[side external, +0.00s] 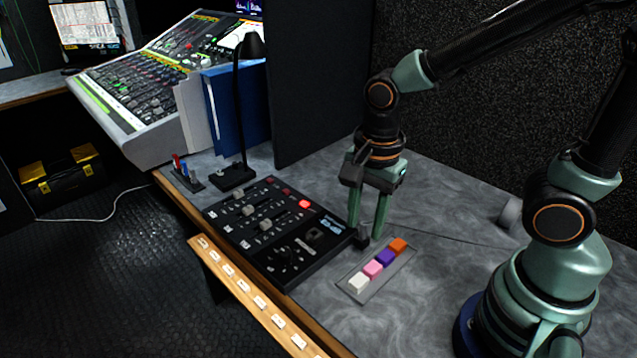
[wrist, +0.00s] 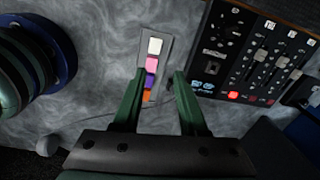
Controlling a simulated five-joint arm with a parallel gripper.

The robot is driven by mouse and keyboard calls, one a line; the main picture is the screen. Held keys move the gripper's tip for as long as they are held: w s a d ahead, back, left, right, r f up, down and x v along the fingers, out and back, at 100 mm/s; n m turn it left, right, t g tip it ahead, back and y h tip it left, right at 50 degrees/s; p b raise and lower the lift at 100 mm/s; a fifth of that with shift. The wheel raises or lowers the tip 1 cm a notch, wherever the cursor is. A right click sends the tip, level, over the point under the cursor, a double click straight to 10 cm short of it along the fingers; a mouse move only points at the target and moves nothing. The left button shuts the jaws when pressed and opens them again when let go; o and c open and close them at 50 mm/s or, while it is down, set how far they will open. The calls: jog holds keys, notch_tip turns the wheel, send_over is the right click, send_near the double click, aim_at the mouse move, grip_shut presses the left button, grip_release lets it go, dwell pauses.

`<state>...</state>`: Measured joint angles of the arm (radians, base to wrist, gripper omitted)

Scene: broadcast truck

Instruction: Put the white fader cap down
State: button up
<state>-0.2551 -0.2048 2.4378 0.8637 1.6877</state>
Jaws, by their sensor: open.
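The white fader cap (side external: 358,282) sits at the near end of a row on a small grey tray (side external: 379,292), beside a pink, a purple and an orange cap. It also shows in the wrist view (wrist: 155,46), at the top of the row. My gripper (side external: 366,238) is open and empty, pointing down above the desk near the orange end of the tray. In the wrist view its two green fingers (wrist: 158,76) stand apart on either side of the row's lower part, with the white cap beyond their tips.
A black fader panel (side external: 290,258) with a lit red button lies left of the tray. A black desk lamp (side external: 236,176) and blue binders (side external: 240,105) stand behind it. A thin cable crosses the desk. Bare desk lies right of the tray.

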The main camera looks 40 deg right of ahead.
jog(key=w+d+r+n+t, duration=0.2)
jog(key=d+r+n+t, duration=0.3)
jog(key=r+n, duration=0.6)
jog(key=d+n, duration=0.2)
jog(key=n, duration=0.3)
